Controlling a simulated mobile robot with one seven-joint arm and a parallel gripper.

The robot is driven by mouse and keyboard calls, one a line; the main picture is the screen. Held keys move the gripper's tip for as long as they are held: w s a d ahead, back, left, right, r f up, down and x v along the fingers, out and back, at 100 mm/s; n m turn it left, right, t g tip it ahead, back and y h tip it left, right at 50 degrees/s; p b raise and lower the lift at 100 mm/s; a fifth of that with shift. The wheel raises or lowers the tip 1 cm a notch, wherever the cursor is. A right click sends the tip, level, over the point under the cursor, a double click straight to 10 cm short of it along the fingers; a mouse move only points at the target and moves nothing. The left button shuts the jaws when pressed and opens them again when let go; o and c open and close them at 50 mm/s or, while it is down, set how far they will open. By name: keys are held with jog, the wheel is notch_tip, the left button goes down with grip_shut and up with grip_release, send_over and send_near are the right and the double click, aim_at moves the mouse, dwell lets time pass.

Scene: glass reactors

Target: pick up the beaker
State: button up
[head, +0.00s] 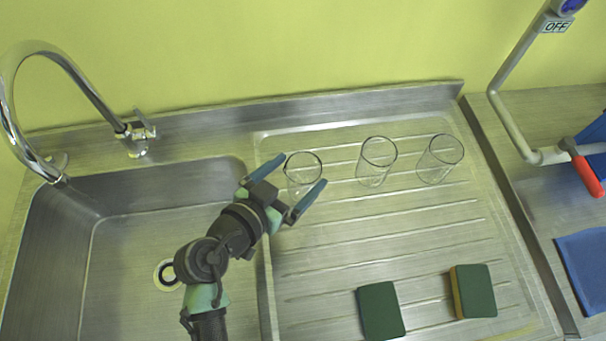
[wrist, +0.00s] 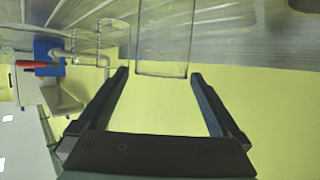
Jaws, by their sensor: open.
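Three clear glass beakers stand upright in a row on the steel drainboard in the head view: a left one (head: 302,174), a middle one (head: 376,162) and a right one (head: 439,159). My gripper (head: 295,180) is open, with its blue fingers spread on either side of the left beaker in that view. In the wrist view a clear beaker (wrist: 164,40) shows just beyond and between the two open fingertips (wrist: 160,72). I see no finger touching the glass. Its depth between the fingers is hard to tell.
The sink basin (head: 150,215) lies to the left, with a curved tap (head: 75,70) behind it. Two green sponges (head: 380,310) (head: 473,291) lie at the drainboard's front. A pipe with a red handle (head: 586,175) is at the right. The ribbed drainboard's middle is clear.

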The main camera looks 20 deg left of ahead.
aim_at(313, 159)
jog(key=shift+p+x, duration=0.85)
jog(key=shift+x, duration=2.2)
jog(key=shift+a+r, duration=0.1)
jog(key=c, duration=1.2)
